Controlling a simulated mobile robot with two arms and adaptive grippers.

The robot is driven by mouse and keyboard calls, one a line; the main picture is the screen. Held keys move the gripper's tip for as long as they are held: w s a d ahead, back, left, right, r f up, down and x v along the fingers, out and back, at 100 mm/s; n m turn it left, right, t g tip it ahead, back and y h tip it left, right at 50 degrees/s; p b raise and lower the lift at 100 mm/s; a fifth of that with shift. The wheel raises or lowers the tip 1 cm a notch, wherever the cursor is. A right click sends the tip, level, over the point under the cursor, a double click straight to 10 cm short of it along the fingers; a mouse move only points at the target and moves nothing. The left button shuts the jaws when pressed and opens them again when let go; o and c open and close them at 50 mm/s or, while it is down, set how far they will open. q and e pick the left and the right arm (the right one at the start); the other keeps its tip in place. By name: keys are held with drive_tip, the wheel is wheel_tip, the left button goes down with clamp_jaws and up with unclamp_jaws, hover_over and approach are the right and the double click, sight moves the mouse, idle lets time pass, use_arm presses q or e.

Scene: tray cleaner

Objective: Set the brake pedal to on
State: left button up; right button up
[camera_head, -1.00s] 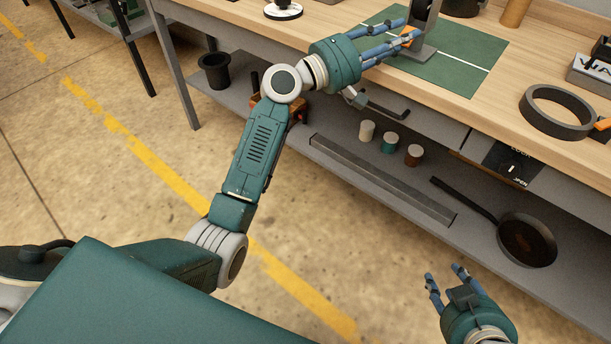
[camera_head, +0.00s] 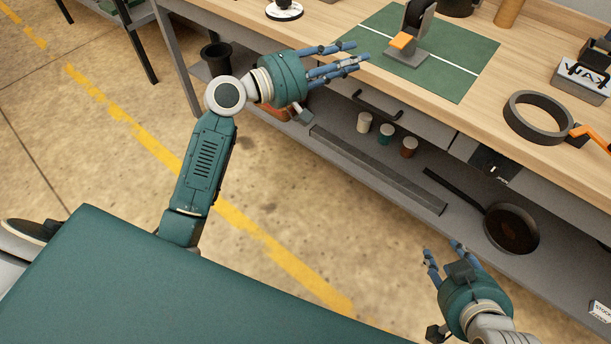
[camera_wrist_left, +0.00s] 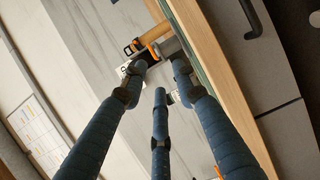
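The brake pedal device stands on a green mat (camera_head: 455,62) on the wooden workbench in the head view. It has a grey base plate (camera_head: 407,60), an upright dark and grey body (camera_head: 420,17) and an orange pedal piece (camera_head: 402,41) jutting out to the front left. My left gripper (camera_head: 345,58) is left of the device, at the bench's front edge, apart from it. Its blue fingers are spread and empty, also in the left wrist view (camera_wrist_left: 158,85). My right gripper (camera_head: 441,252) is open and empty, low in front of the shelf.
A dark ring (camera_head: 548,117) with an orange handle lies on the bench to the right. A drawer handle (camera_head: 378,104) juts out below the bench front. The lower shelf holds a pan (camera_head: 511,228), several small cans and a long bar (camera_head: 375,170).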

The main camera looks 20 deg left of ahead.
use_arm(q)
drive_tip(key=s+a+f+g+y+p, duration=0.1)
drive_tip(key=s+a+f+y+p, duration=0.1)
drive_tip(key=f, duration=1)
drive_tip(key=s+a+f+m+g+y+p, duration=0.1)
drive_tip(key=s+a+f+g+y+p, duration=0.1)
drive_tip(key=f, duration=0.9)
drive_tip(key=s+a+f+g+y+p, duration=0.1)
drive_tip(key=s+a+f+y+p, duration=0.1)
drive_tip(key=f, duration=1)
drive_tip(key=shift+s+f+m+g+y+p, duration=0.35)
drive_tip(key=shift+s+y+p, duration=0.4)
drive_tip(key=shift+s, duration=0.25)
drive_tip(key=shift+a, duration=0.1)
